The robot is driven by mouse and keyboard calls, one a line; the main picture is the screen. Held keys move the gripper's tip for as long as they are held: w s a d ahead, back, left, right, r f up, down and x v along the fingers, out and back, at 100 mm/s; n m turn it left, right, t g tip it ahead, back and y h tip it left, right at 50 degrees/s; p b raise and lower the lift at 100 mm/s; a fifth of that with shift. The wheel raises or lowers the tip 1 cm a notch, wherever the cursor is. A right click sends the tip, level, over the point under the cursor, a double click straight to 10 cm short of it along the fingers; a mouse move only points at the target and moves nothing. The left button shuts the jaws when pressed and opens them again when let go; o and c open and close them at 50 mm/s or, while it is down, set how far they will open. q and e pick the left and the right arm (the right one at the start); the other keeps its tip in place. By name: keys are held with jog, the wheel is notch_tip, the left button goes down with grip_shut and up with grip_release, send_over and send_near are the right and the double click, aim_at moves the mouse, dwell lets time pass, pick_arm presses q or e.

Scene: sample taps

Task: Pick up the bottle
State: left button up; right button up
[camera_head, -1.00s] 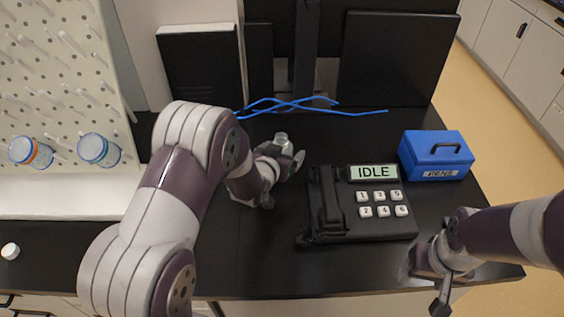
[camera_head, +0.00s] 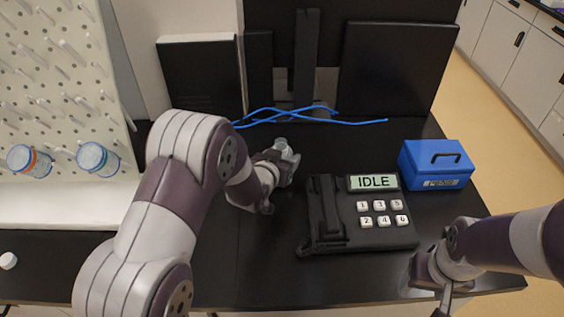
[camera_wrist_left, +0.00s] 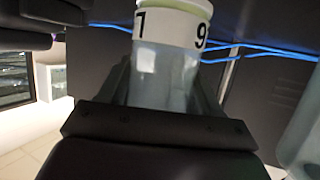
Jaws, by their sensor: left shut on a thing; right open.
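The bottle (camera_head: 281,143) is at my left gripper, on the black bench between the blue cables and the telephone. In the left wrist view the bottle (camera_wrist_left: 165,75) is a clear, pale container with a white band printed with a 1 and a 9, and it stands between the dark fingers. My left gripper (camera_head: 286,160) is shut on it; the gripper and wrist hide most of the bottle in the head view. I cannot tell whether its base touches the bench. My right gripper (camera_head: 440,298) is open and empty at the front right edge of the bench.
A black telephone (camera_head: 330,240) with an IDLE display stands right of my left gripper. A blue box (camera_head: 436,164) is further right. Blue cables (camera_head: 350,121) lie behind, before a dark monitor. Two lidded jars (camera_head: 97,160) stand at the pegboard. A white cap (camera_head: 8,261) lies far left.

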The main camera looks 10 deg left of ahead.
pick_arm(q)
jog(key=shift+r, duration=0.5)
jog(key=shift+s+r, duration=0.1)
jog(key=shift+r, duration=0.85)
jog(key=s+d+r, duration=0.5)
jog(key=s+r, duration=0.1)
jog(key=s, duration=0.4)
jog(key=shift+d+r+b, duration=0.35)
jog(key=shift+r+b, duration=0.05)
jog(key=shift+o, duration=1.2)
jog(key=shift+c, duration=1.2)
jog(key=shift+f, duration=0.1)
